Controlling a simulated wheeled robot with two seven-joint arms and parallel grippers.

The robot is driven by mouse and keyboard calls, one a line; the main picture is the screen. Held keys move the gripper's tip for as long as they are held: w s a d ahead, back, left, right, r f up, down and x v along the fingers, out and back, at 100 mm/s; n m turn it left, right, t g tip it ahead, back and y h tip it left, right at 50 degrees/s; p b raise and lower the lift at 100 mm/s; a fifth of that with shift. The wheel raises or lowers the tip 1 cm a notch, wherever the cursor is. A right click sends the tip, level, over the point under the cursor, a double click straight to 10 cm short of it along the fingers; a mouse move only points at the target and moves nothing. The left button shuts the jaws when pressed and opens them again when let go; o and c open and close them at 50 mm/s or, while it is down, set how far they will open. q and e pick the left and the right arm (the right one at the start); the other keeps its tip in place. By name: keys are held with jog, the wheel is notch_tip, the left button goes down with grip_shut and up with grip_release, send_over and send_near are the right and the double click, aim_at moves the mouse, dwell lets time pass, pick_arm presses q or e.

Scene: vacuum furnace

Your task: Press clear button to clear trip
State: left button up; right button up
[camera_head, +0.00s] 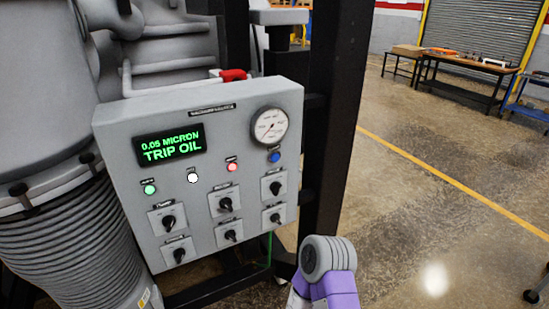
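A grey control panel (200,110) faces me at the left of the head view. Its display (169,145) reads "0.05 MICRON TRIP OIL" in green letters. Below the display is a row of small round buttons: a green one (149,189), a white one (193,178) and a red one (232,166). A blue one (274,157) sits below the gauge. The labels are too small to read, so I cannot tell which is the clear button. Part of my own arm, purple and grey, shows at bottom centre, apart from the panel in the picture. Neither gripper is visible.
A round gauge (269,126) and several black rotary knobs (168,221) are on the panel. A large grey vessel with ribbed bellows (62,245) stands left. A black post (338,110) rises right of the panel. Open floor (430,210) extends right, with workbenches (465,75) far back.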

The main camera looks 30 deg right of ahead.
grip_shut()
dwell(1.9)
